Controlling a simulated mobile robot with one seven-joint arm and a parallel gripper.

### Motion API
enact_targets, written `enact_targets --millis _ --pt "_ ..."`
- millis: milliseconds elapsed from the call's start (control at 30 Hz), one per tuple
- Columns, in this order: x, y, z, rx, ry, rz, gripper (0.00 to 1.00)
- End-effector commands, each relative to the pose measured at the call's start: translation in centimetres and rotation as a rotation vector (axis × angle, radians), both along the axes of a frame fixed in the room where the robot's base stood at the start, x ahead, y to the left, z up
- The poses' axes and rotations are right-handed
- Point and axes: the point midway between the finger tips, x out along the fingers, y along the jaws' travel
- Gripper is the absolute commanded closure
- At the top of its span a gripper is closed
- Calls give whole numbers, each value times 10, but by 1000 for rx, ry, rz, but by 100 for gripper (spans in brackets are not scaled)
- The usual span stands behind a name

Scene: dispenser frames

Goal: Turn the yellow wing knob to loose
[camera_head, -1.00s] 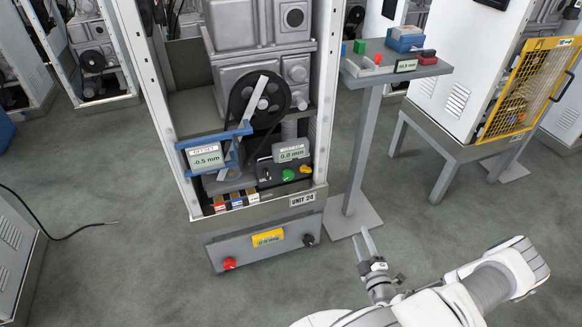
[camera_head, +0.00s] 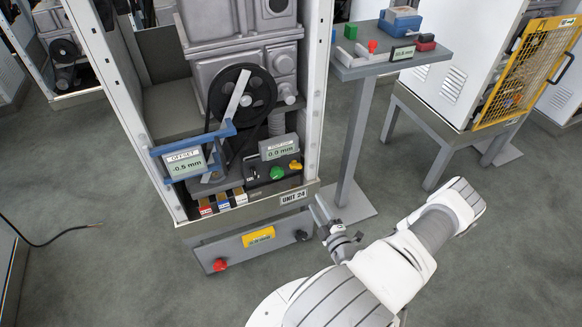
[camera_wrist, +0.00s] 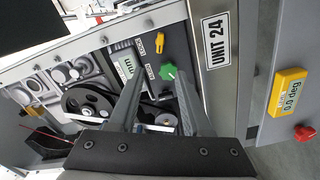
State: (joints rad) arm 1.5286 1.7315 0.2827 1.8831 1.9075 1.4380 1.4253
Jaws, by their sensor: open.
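The yellow wing knob (camera_head: 295,164) sits on the dark panel at the lower right inside the UNIT 24 cabinet, right of the green knob (camera_head: 277,172). In the wrist view the yellow knob (camera_wrist: 159,40) shows small beyond the fingers, with the green knob (camera_wrist: 168,72) between the fingertips in the picture. The grey readout (camera_head: 279,147) above the knobs shows 0.0 mm. My gripper (camera_head: 317,204) is open and empty, in front of the cabinet's lower right corner, apart from the knob.
The cabinet's white right post (camera_head: 319,95) stands close beside the panel. A lower bar (camera_head: 240,250) carries a red knob (camera_head: 220,264) and a yellow readout (camera_head: 258,236). A grey pedestal table (camera_head: 362,66) stands at right. A blue-framed offset gauge (camera_head: 184,162) is left of the knobs.

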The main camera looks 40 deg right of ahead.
Motion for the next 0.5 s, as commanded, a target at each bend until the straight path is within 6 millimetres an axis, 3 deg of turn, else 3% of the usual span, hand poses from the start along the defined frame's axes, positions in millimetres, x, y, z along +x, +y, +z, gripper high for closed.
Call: enact_targets --millis 167,500 --pt "25 -5 -1 -3 -2 3 51" --pt "98 -23 -2 -4 -3 3 51"
